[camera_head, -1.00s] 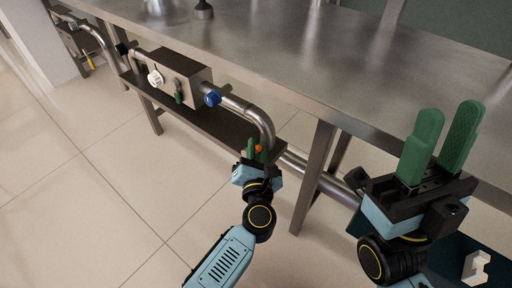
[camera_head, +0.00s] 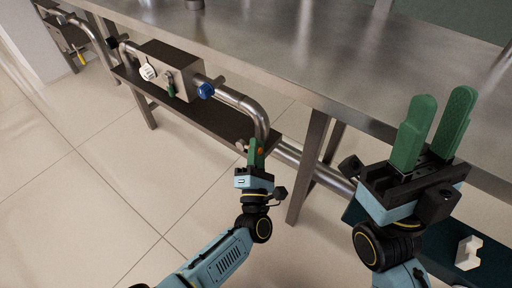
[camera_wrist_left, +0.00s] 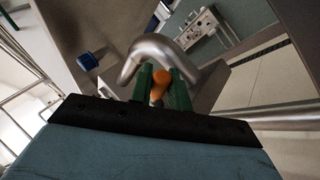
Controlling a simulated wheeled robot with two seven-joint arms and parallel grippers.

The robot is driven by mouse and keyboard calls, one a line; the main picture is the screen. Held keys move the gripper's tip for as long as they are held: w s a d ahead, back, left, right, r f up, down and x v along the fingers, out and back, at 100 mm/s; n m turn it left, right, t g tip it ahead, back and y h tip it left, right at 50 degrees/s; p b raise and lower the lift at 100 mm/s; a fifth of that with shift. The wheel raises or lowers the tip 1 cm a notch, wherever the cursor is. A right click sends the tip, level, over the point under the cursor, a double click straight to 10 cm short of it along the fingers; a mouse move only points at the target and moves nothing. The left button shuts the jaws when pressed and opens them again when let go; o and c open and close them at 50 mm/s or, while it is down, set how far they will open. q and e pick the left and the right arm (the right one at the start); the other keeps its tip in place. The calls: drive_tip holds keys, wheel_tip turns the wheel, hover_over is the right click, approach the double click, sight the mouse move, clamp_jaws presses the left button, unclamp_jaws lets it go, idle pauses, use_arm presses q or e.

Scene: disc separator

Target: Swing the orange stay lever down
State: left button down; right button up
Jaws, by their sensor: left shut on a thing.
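The orange stay lever (camera_head: 261,150) shows as a small orange spot at my left fingertips, beside the bent steel pipe (camera_head: 254,108). In the left wrist view its rounded orange end (camera_wrist_left: 160,79) and a paler shaft lie between two green fingers. My left gripper (camera_head: 256,148) is shut on the lever; the fingers hide part of it. My right gripper (camera_head: 442,98) is open and empty, its green fingers pointing up in front of the bench.
A steel box (camera_head: 169,68) with a white knob (camera_head: 147,72) and a blue knob (camera_head: 205,91) sits on a low shelf. The steel bench (camera_head: 330,60) stands over the pipework. A bench leg (camera_head: 308,170) is just right of my left gripper. The tiled floor at left is clear.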

idle(0.4)
use_arm(q)
drive_tip(key=c, duration=1.3)
unclamp_jaws()
